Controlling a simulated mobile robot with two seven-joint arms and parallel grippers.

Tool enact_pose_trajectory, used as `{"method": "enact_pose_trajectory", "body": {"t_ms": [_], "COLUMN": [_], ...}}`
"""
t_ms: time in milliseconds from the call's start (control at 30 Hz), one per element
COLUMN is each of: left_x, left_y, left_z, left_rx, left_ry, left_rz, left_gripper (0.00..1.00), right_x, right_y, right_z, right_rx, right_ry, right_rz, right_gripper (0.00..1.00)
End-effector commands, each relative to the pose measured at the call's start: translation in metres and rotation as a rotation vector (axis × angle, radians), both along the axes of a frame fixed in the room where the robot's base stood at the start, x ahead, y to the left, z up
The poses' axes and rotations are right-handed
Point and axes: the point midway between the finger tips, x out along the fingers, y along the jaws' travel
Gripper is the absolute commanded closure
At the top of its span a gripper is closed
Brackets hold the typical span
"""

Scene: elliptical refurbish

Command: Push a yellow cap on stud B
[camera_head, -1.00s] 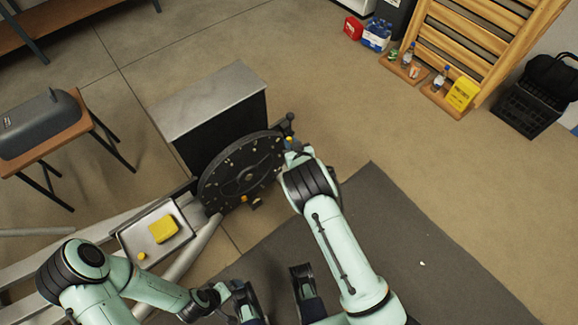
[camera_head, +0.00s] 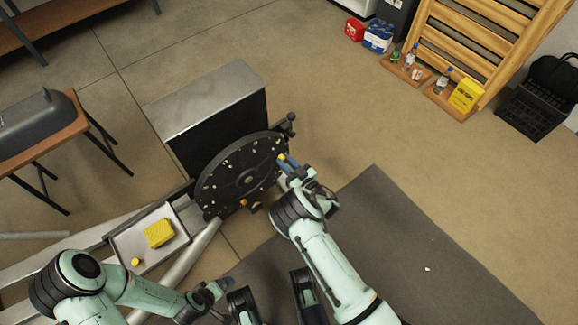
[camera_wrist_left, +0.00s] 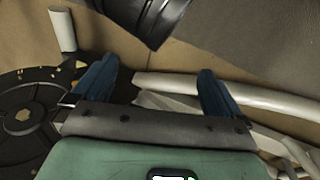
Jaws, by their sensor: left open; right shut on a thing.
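A black round disc (camera_head: 222,178) with many small pale studs around its face stands upright against a dark box with a grey top. My right gripper (camera_head: 286,162) is shut on a yellow cap (camera_head: 282,157), just right of the disc's edge and apparently apart from it. A yellow spot (camera_head: 243,202) shows on the disc's lower part. Lettering for stud B is too small to read. My left gripper (camera_wrist_left: 148,92) is open and empty in the left wrist view, with the disc (camera_wrist_left: 30,125) to its left. In the head view it is low, below the disc.
A grey tray (camera_head: 187,214) left of the disc holds a yellow block (camera_head: 159,233) and a small yellow cap (camera_head: 136,262). A dark mat (camera_head: 400,240) lies at right. Pale tubes run beneath the tray.

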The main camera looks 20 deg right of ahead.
Motion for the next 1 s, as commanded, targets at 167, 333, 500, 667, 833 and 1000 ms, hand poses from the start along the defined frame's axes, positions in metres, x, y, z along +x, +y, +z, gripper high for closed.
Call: {"method": "enact_pose_trajectory", "body": {"t_ms": [167,333,500,667,833,1000], "left_x": [0.004,0.0,-0.002,-0.003,-0.003,-0.003], "left_y": [0.005,0.009,0.012,0.013,0.013,0.013], "left_z": [-0.012,-0.023,-0.03,-0.032,-0.032,-0.032], "left_rx": [0.01,0.016,0.02,0.021,0.021,0.021], "left_ry": [-0.005,0.011,0.021,0.024,0.026,0.025], "left_rz": [0.01,0.015,0.019,0.021,0.022,0.021], "left_gripper": [0.0,0.0,0.0,0.0,0.0,0.0], "right_x": [0.013,0.023,0.03,0.033,0.033,0.033], "right_y": [0.004,0.008,0.011,0.012,0.012,0.012], "right_z": [-0.001,-0.001,0.0,0.0,0.001,0.001], "right_rx": [-0.002,0.0,-0.001,-0.001,-0.001,-0.001], "right_ry": [-0.002,-0.001,-0.001,0.0,0.0,0.0], "right_rz": [0.0,0.0,-0.001,-0.001,-0.001,-0.001], "right_gripper": [1.0,1.0,1.0,1.0,1.0,1.0]}}
